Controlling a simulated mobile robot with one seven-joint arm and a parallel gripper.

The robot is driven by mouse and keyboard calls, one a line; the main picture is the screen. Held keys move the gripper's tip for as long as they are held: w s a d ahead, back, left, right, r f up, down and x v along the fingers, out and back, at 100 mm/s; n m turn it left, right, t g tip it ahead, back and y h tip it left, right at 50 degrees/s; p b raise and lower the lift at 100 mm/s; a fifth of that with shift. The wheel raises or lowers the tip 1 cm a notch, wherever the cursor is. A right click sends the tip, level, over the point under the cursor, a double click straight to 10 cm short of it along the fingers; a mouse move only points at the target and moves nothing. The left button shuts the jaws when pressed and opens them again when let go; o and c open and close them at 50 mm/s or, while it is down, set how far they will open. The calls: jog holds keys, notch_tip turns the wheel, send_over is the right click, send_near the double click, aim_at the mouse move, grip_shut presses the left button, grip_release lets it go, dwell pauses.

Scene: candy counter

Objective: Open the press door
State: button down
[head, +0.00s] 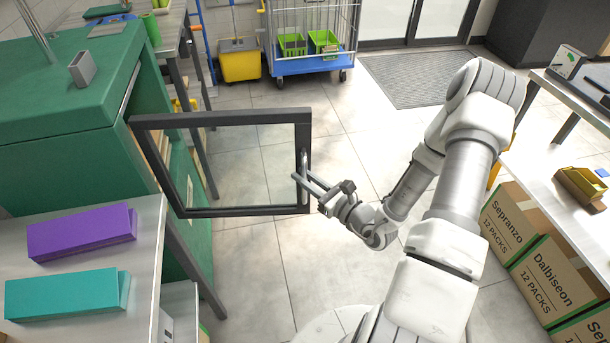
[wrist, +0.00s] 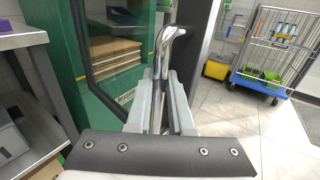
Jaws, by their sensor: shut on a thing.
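The press door (head: 230,213) is a dark grey frame with a clear pane. It stands swung out from the green press (head: 60,150), hinged on its left side. In the wrist view the door frame (wrist: 205,50) rises behind my fingers. The door's shiny metal handle (wrist: 168,42) is on the frame's free edge, and it also shows in the head view (head: 304,165). My gripper (head: 301,178) is shut on the handle; in the wrist view its two fingers (wrist: 162,105) lie on either side of the bar.
A shelf (head: 150,225) with a purple box (head: 80,232) and a teal box (head: 65,295) stands at the front left. A wheeled cage cart (head: 310,65) and yellow bucket (head: 240,62) stand at the back. Cartons (head: 555,275) line the right. The floor beyond the door is clear.

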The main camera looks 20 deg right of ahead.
jog(key=shift+a, duration=0.1)
jog(key=c, duration=1)
grip_release()
jog(key=shift+c, duration=0.2)
jog(key=p+v, duration=0.1)
jog(key=v, duration=1.6)
jog(key=shift+s, duration=0.2)
